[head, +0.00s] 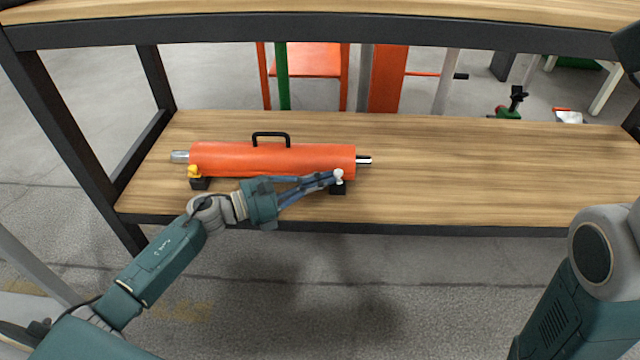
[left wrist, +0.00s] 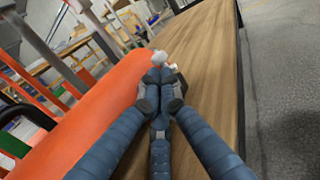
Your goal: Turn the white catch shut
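The white catch (head: 338,176) stands on a small black block (head: 338,188) at the front right end of an orange cylinder (head: 270,159). My left gripper (head: 331,179) reaches in from the left along the cylinder's front, its fingertips right at the catch. In the left wrist view the blue fingers (left wrist: 160,82) come together at their tips, with the white catch (left wrist: 160,57) just beyond them. The fingers look shut, with nothing visibly held between them. Whether they touch the catch is hard to tell. My right gripper is out of view.
The cylinder has a black handle (head: 271,136) on top and a yellow catch (head: 194,171) at its left front. It lies on a wooden shelf (head: 480,170) that is clear to the right. The upper shelf (head: 320,14) spans above. Orange furniture (head: 305,62) stands behind.

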